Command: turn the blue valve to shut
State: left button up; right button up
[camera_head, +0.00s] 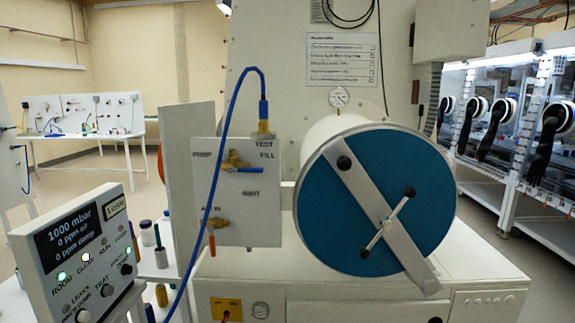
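The blue valve (250,170) is on a pale upright panel (262,218) left of the big round blue door. It has a brass body, and its blue lever lies about level, pointing right. Labels above it read TEST and FILL; a label below it is hard to read. A second brass valve (216,222) sits lower left on the panel, with an orange-red lever (212,244) hanging down. Neither of my grippers is in view, and nothing touches the blue lever.
A blue hose (214,185) arches from the fitting (263,112) above the valve and runs down left of it. The round door (330,205) with its bar handle stands close right. A display box (75,250) and small bottles (160,257) stand at lower left.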

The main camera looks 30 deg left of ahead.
aim_at(230, 170)
jog(key=u, duration=0.4)
jog(key=i, duration=0.85)
jog(key=u, duration=0.65)
